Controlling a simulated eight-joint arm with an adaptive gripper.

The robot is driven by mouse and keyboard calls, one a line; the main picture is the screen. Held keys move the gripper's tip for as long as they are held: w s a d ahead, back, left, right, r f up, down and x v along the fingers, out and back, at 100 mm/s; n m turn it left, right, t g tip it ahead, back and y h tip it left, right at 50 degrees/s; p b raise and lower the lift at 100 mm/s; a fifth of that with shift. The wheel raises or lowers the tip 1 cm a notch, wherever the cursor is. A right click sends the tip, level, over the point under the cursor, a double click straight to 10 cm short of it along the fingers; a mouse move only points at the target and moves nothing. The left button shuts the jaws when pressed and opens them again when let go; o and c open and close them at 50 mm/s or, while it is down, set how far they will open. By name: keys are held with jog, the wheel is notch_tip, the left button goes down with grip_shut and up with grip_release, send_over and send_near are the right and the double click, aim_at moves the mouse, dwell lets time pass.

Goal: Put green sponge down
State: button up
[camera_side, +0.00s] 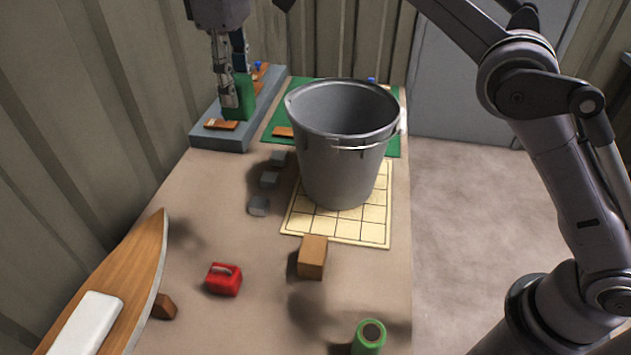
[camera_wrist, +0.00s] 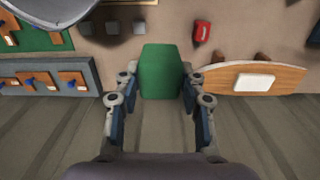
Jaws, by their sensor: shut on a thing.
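The green sponge (camera_side: 239,98) is an upright green block at the back left, in line with the grey-blue raised shelf in the side view. My gripper (camera_side: 228,94) is shut on it, with the fingers at its sides and pointing down. In the wrist view the sponge (camera_wrist: 158,72) sits between the two fingers (camera_wrist: 158,88). Whether its lower end touches the shelf or hangs above it, I cannot tell.
The grey-blue shelf (camera_side: 204,140) carries orange-brown pieces. A grey bucket (camera_side: 340,150) stands on a cream grid mat (camera_side: 330,229). Small grey blocks, a red case (camera_side: 223,279), a brown block (camera_side: 312,257), a green cylinder (camera_side: 369,338) and a wooden board (camera_side: 131,262) occupy the table.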

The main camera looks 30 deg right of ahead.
jog(key=a+f, duration=0.2)
jog(key=a, duration=0.3)
notch_tip(320, 180, down, 29)
jog(key=shift+d+f, duration=0.1)
jog(key=shift+d, duration=0.05)
dwell(0.8)
jog(key=shift+f, duration=0.15)
jog(key=o, duration=0.9)
jog(key=shift+o, duration=0.2)
notch_tip(320, 180, up, 12)
jog(key=shift+r, duration=0.25)
